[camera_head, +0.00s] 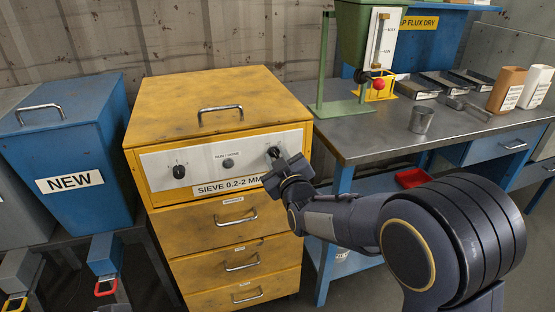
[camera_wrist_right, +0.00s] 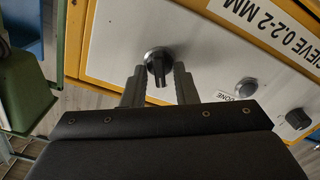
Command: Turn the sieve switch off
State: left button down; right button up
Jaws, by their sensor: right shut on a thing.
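The yellow sieve cabinet (camera_head: 200,95) carries a label reading "SIEVE 0.2-2 MM" and a pale control panel (camera_head: 205,160). The panel has a black knob at the left (camera_head: 179,171), a small round button in the middle (camera_head: 228,163) and a black knob at the right (camera_head: 272,152). My right gripper (camera_head: 281,164) is at the right knob, partly covering it. In the right wrist view its two fingers (camera_wrist_right: 159,82) stand on either side of that black knob (camera_wrist_right: 157,64), closed on it. My left gripper is not in view.
A blue bin marked "NEW" (camera_head: 75,140) stands left of the cabinet. A metal table (camera_head: 370,135) at the right bears a green stand, a metal cup (camera_head: 421,120), trays and labelled containers. Drawers with handles (camera_head: 240,260) lie below the panel.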

jog(key=shift+n, duration=0.3)
jog(key=o, duration=0.6)
jog(key=shift+o, duration=0.2)
jog(key=v, duration=0.8)
jog(key=shift+w+r, duration=0.1)
